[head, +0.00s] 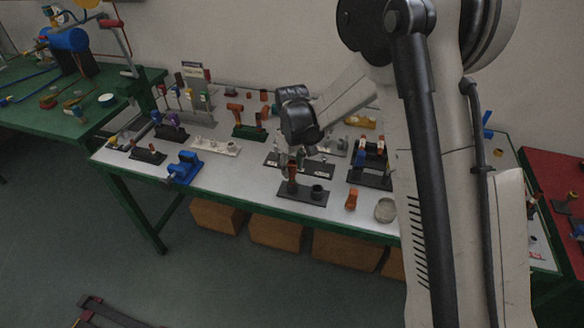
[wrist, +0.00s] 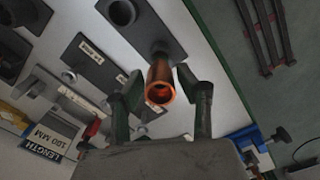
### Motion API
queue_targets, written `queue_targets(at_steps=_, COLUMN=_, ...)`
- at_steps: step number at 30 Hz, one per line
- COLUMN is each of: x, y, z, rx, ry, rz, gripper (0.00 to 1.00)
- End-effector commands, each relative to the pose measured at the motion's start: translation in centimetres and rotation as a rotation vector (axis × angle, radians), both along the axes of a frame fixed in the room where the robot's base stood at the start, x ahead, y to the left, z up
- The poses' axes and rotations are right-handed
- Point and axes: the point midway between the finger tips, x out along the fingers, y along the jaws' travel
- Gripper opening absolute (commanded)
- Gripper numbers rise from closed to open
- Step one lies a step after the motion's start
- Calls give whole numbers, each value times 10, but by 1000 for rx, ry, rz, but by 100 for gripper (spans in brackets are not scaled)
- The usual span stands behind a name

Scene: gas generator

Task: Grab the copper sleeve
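The copper sleeve (wrist: 161,82) is in the middle of the wrist view, its open end facing the camera. Its far end meets a dark post or base on a dark plate (wrist: 168,27). In the head view the sleeve (head: 292,171) stands on a dark plate (head: 289,193) near the table's front edge. My gripper (wrist: 160,79) is open, with one finger on each side of the sleeve and small gaps visible. In the head view my gripper (head: 300,156) is just above and behind the sleeve; its fingertips are hard to make out.
A dark cylinder (head: 317,192) stands on the same plate, right of the sleeve. An orange piece (head: 351,200) and a round dish (head: 386,210) are farther right. A blue vise (head: 184,167) is at the left. Several fixtures crowd the table behind.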

Motion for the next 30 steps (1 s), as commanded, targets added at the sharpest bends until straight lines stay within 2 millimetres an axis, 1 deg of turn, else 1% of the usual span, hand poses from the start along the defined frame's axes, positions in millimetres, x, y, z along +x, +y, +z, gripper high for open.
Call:
queue_targets(at_steps=1, x=0, y=0, z=0, rx=0, ry=0, rz=0, gripper=26)
queue_targets(at_steps=7, x=0, y=0, z=0, rx=0, ry=0, rz=0, gripper=0)
queue_targets(at_steps=14, x=0, y=0, z=1, rx=0, ry=0, rz=0, gripper=0)
queue_targets(at_steps=20, x=0, y=0, z=9, rx=0, ry=0, rz=0, gripper=0)
queue_targets(at_steps=23, x=0, y=0, z=19, rx=0, ry=0, rz=0, gripper=0)
queue_targets(at_steps=27, x=0, y=0, z=43, rx=0, ry=0, rz=0, gripper=0)
queue_targets(at_steps=30, x=-16, y=16, z=53, rx=0, ry=0, rz=3, gripper=0)
